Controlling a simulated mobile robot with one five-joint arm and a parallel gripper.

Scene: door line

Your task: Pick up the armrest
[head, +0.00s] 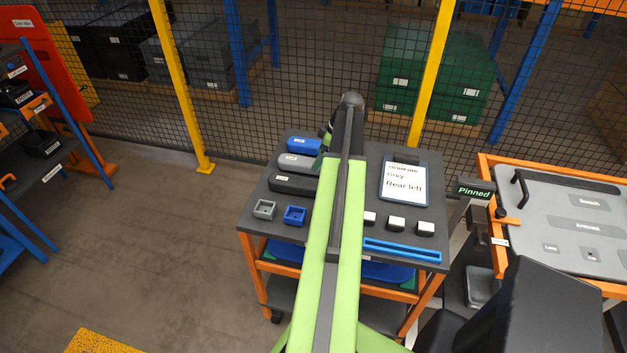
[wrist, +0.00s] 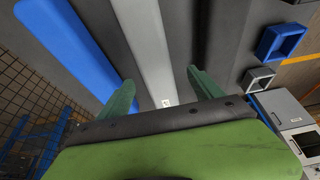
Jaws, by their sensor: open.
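In the head view a grey armrest-like piece (head: 294,162) lies on the cart top between a blue one (head: 302,146) and a dark one (head: 292,184). Their right ends are behind my arm. In the wrist view the grey piece (wrist: 160,45) runs between my open green fingers, with the blue piece (wrist: 66,45) to the left and the dark one (wrist: 222,45) to the right. My gripper (wrist: 160,76) is empty; I cannot tell how far it is above the grey piece. A tablet (head: 404,181) reads "Grey" and "Rear left".
A grey square tray (head: 265,209), a blue one (head: 295,215), white-topped blocks (head: 397,224) and a blue strip (head: 402,250) share the cart top (head: 345,240). A door panel (head: 575,205) on an orange frame stands right, beside a "Pinned" sign (head: 474,191).

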